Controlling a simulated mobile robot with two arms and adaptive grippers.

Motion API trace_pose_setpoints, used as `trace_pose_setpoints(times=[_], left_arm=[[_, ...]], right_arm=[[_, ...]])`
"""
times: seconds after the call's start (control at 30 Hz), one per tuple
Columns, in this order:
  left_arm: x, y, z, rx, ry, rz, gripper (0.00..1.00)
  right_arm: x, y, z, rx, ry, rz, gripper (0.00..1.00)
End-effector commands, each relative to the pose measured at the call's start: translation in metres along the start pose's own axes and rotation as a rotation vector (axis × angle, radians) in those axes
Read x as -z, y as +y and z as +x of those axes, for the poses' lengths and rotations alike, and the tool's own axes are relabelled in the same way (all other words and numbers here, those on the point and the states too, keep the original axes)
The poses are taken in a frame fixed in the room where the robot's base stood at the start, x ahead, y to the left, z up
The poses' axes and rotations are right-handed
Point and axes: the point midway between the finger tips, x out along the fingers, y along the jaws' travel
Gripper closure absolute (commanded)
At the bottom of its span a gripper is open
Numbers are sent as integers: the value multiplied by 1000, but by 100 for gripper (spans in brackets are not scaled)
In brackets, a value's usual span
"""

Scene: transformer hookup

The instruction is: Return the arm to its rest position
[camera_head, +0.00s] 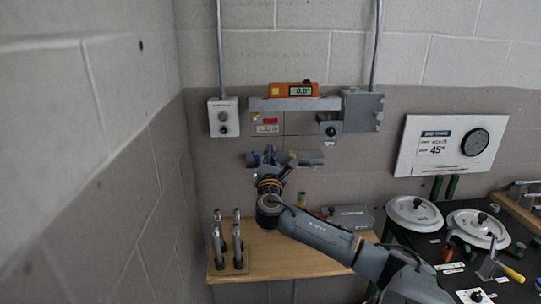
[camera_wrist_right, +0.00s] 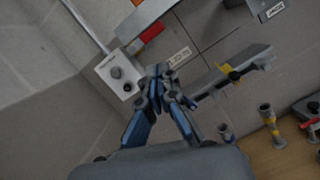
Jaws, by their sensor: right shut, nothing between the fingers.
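My right arm comes in from the lower right in the head view, its grey links crossing over the wooden table (camera_head: 290,264). My right gripper (camera_head: 268,157) is raised above the table, in front of a grey wall rail (camera_head: 311,159). In the right wrist view my gripper (camera_wrist_right: 159,77) shows blue fingers with the tips together and nothing between them. Part of the rail (camera_wrist_right: 230,74) shows beyond it there. My left gripper is not in view.
A white control box (camera_head: 223,117) and an orange meter (camera_head: 294,90) are on the wall. A rack of upright tools (camera_head: 229,246) stands on the table's left. A grey case (camera_head: 352,217) is beside my arm. White round lids (camera_head: 414,213) sit on a black surface at the right.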

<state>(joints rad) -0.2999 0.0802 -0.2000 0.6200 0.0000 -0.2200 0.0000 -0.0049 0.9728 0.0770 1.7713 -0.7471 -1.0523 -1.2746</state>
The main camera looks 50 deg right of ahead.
Motion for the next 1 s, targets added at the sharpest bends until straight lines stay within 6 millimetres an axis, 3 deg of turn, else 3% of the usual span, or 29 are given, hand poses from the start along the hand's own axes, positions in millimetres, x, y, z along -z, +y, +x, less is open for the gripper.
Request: trace_pose_setpoints(times=[0.17, 0.77, 0.87, 0.97, 1.0], left_arm=[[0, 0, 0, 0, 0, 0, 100], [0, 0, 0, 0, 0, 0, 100], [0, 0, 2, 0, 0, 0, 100], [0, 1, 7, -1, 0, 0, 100], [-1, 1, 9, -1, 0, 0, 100]], right_arm=[[-1, 0, -8, 1, -1, 1, 100], [2, -1, -8, 2, 3, 2, 100], [21, -9, -10, 13, 38, 17, 100], [65, -28, -16, 42, 118, 59, 100], [88, -38, -20, 60, 160, 84, 100]])
